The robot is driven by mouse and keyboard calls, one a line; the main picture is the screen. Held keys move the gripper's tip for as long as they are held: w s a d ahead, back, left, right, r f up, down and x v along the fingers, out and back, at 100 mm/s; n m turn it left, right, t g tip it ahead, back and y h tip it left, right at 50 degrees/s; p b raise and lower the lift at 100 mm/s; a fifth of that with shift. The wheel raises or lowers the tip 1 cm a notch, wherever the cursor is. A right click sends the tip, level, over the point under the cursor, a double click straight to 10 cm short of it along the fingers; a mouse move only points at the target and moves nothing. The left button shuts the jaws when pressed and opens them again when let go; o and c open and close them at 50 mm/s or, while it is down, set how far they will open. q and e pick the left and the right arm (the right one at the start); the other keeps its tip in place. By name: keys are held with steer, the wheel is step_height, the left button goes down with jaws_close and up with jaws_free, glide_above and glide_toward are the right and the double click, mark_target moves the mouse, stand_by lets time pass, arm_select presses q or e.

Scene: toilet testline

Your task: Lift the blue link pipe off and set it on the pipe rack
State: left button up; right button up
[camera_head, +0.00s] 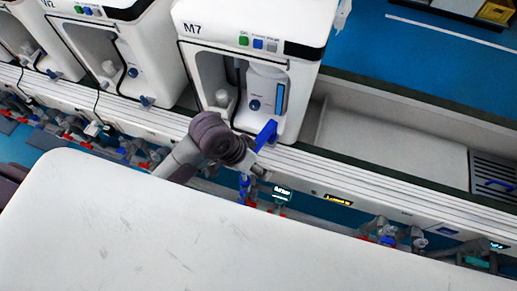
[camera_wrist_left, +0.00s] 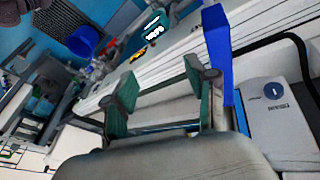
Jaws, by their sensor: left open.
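A blue upright piece, which looks like the blue link pipe (camera_head: 266,134), stands at the front of the machine marked M7 (camera_head: 250,50). In the left wrist view the blue piece (camera_wrist_left: 219,55) rises just right of the right-hand finger; I cannot tell if they touch. My left gripper (camera_head: 262,168) is beside the blue piece, in front of the machine. Its two fingers (camera_wrist_left: 160,88) are spread apart with nothing between them. My right gripper is not in view. I cannot make out a pipe rack for certain.
A pale trough (camera_head: 395,130) right of M7 is empty. A dark slotted panel (camera_head: 495,175) with a blue piece on it lies at the far right. More machines (camera_head: 110,50) stand to the left. A white surface (camera_head: 180,235) fills the foreground. Valves and fittings (camera_head: 385,232) line the rail's lower side.

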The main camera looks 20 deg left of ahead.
arm_select(q)
steer(key=w+a+r+n+g, duration=0.25)
steer(key=w+a+r, duration=0.25)
steer(key=w+a, duration=0.5)
steer(key=shift+m+g, duration=0.35)
steer(key=shift+g, duration=0.1)
steer(key=x, duration=0.4)
steer(key=d+x, duration=0.1)
steer(key=x, duration=0.3)
steer(key=w+d+x, duration=0.1)
steer(key=x, duration=0.4)
steer(key=shift+d+r, duration=0.15)
steer(key=shift+r, duration=0.1)
steer(key=shift+d+f, duration=0.15)
steer(key=shift+f, duration=0.35)
steer(key=shift+c, duration=0.9)
jaws_close()
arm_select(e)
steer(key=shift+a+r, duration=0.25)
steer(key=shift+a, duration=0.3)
